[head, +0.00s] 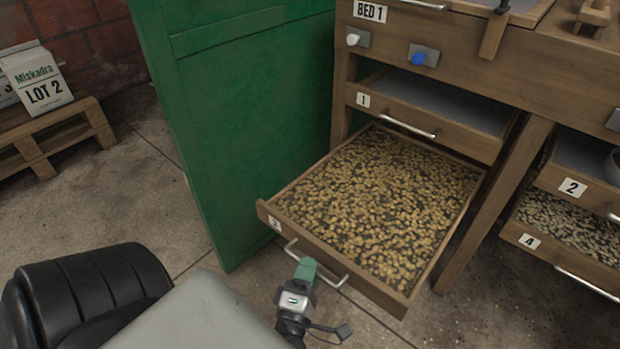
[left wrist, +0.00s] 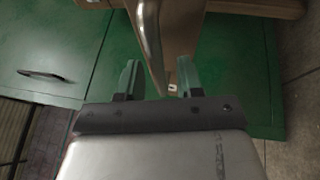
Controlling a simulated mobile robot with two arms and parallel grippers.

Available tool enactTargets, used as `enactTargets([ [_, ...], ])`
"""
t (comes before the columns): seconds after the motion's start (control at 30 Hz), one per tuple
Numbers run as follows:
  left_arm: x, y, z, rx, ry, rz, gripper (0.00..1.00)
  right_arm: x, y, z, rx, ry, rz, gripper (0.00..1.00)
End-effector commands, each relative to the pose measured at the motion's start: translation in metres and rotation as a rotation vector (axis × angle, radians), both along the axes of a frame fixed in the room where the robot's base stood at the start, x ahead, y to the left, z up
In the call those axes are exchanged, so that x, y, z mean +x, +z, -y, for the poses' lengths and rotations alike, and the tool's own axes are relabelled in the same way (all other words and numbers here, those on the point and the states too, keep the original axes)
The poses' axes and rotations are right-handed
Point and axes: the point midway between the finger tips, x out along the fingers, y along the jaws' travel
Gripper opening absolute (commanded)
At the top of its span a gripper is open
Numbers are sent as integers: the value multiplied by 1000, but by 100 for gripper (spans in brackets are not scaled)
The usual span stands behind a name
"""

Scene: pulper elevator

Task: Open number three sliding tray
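The number three tray (head: 262,211) is pulled far out of the lower left bay in the head view, filled with pale tan beans. The label on its front is small but reads like 3. Its metal handle (head: 338,283) runs along the front. My left gripper (head: 305,268) is at the left part of this handle, its green fingers pointing at it. In the left wrist view the handle (left wrist: 150,40) passes between the two fingers of my left gripper (left wrist: 158,80), with gaps visible, so the fingers look open around it. My right gripper is not in view.
Tray 1 (head: 420,125) sits above, closed. Trays 2 (head: 573,188) and 4 (head: 530,241) are to the right. A green panel (head: 240,120) stands close left of the open tray. A pallet bench (head: 50,130) with a LOT 2 bag (head: 38,80) is far left. Bare floor lies in front.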

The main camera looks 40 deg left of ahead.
Motion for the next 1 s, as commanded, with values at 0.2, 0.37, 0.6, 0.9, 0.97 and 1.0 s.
enactTargets([
  [0.2,-40,-7,16,0,-3,-7,36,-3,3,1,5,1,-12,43],
  [0.37,-67,-12,28,0,-2,-5,36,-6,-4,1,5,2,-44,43],
  [0.6,-88,-17,37,0,-1,-2,36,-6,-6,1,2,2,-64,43],
  [0.9,-89,-18,37,0,0,-1,36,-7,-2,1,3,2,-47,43],
  [0.97,-89,-18,37,0,0,-1,36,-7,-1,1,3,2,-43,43],
  [1.0,-89,-18,37,0,0,-1,36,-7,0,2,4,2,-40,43],
])
